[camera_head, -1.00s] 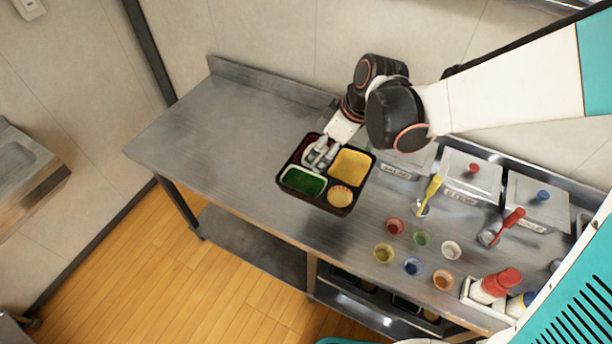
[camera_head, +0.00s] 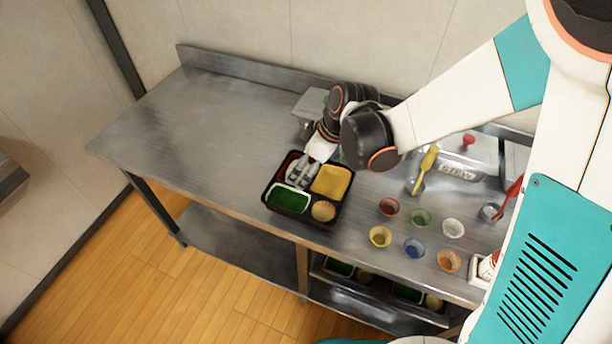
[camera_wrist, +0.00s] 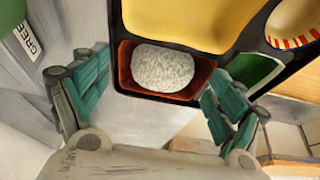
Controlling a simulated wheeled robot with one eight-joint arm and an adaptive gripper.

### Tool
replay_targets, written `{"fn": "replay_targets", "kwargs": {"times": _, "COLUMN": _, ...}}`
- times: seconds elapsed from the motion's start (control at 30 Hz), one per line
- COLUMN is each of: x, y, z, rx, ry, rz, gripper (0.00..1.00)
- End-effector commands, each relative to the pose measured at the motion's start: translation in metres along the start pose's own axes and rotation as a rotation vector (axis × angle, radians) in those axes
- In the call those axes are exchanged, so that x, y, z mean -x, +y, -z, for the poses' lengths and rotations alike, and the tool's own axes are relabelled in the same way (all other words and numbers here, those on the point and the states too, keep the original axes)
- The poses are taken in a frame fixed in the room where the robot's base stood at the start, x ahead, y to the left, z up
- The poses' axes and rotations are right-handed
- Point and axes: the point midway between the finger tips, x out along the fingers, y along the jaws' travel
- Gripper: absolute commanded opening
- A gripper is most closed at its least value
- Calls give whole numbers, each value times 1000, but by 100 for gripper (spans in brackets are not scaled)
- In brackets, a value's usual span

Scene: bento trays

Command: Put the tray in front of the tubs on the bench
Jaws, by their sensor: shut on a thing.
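The black tray (camera_head: 264,198) is at the middle of the steel bench, near its front edge. It holds yellow, green and red compartments and a striped cup. My gripper (camera_head: 301,172) reaches down to its back left part. In the wrist view my gripper (camera_wrist: 158,75) has a finger at each side of the red compartment with white rice, shut on the tray (camera_wrist: 117,20). I cannot tell whether the tray touches the bench. A steel tub (camera_head: 305,112) stands behind, partly hidden by my wrist. Another tub (camera_head: 458,168) with a red knob stands to the right.
Several small coloured cups, such as the red cup (camera_head: 389,206), stand right of the tray. A yellow-handled utensil (camera_head: 426,165) stands behind them. The bench (camera_head: 190,130) is bare on the left. More trays (camera_head: 340,267) sit on the shelf below.

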Motion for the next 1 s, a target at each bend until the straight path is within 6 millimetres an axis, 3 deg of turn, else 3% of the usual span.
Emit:
{"fn": "replay_targets", "kwargs": {"times": 0.23, "x": -33, "y": 0, "z": -14, "rx": 0, "ry": 0, "rz": 0, "gripper": 55}}
{"fn": "replay_targets", "kwargs": {"times": 0.63, "x": -36, "y": 0, "z": -15, "rx": 0, "ry": 0, "rz": 0, "gripper": 55}}
{"fn": "replay_targets", "kwargs": {"times": 0.67, "x": -36, "y": 0, "z": -15, "rx": 0, "ry": 0, "rz": 0, "gripper": 90}}
{"fn": "replay_targets", "kwargs": {"times": 0.7, "x": -36, "y": 0, "z": -15, "rx": 0, "ry": 0, "rz": 0, "gripper": 99}}
{"fn": "replay_targets", "kwargs": {"times": 1.0, "x": -35, "y": 0, "z": -15, "rx": 0, "ry": 0, "rz": 0, "gripper": 100}}
